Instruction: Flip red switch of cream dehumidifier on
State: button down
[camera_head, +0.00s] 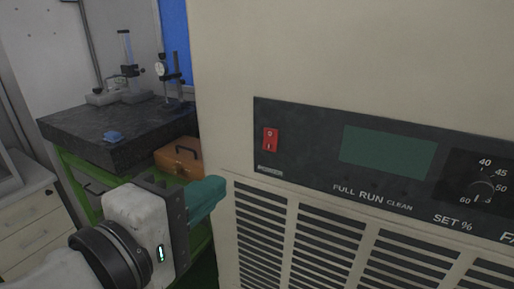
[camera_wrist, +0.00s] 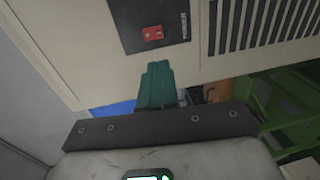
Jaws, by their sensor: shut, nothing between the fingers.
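The cream dehumidifier (camera_head: 330,55) fills the right of the head view. Its dark control panel (camera_head: 310,120) carries a red rocker switch (camera_head: 270,139) at the left end, marked 0 above and I below. In the wrist view the switch (camera_wrist: 153,33) sits ahead of the fingertips. My gripper (camera_head: 212,192) has teal fingers, shut together and empty. In the head view it is below and left of the switch, near the cabinet's left edge, apart from the switch. I cannot tell clearly which half of the switch is pressed.
A display (camera_head: 388,151) and a knob (camera_head: 482,190) are right of the switch, with vent grilles (camera_head: 335,245) below. At the left, a black granite plate (camera_head: 110,130) on a green stand (camera_head: 90,185) holds measuring stands. An orange-brown case (camera_head: 178,157) and drawers (camera_head: 32,225) are nearby.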

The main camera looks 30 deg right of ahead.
aim_at(268, 150)
jog(key=p+x, duration=0.2)
jog(key=x, duration=1.1)
jog(key=shift+w+d+f+p, duration=0.15)
jog(key=shift+w+d+p, duration=0.15)
jog(key=shift+d, duration=0.15)
jog(key=shift+d, duration=0.1)
jog(key=shift+w, duration=0.1)
jog(key=shift+f, duration=0.1)
